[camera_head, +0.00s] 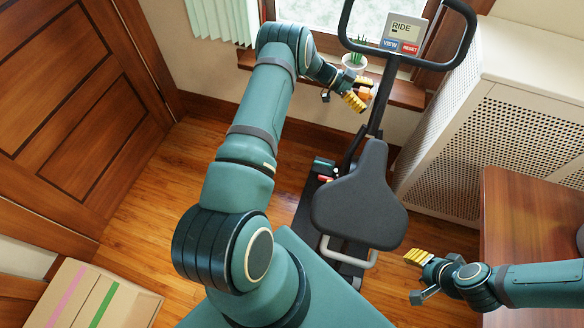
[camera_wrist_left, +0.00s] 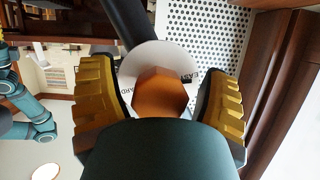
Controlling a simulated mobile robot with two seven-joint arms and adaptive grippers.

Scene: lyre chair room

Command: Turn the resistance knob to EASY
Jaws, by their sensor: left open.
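The orange resistance knob (camera_wrist_left: 160,92) sits on a white round dial plate (camera_wrist_left: 158,58) on the bike's dark post. Lettering on the plate is partly hidden; a bit of "EASY" seems to show on the right side. My left gripper (camera_wrist_left: 160,105) is open, with one yellow finger on each side of the knob and visible gaps between. In the head view my left gripper (camera_head: 358,92) is at the knob (camera_head: 366,95), beside the post. Which way the knob points I cannot tell. My right gripper (camera_head: 418,257) is low on the right, away from the bike; its opening is unclear.
The exercise bike has a black seat (camera_head: 360,195), handlebars (camera_head: 345,22) and a display (camera_head: 404,33) reading RIDE. A potted plant (camera_head: 354,62) stands on the sill just behind my left gripper. A radiator cover (camera_head: 480,120) and wooden table (camera_head: 535,220) are on the right.

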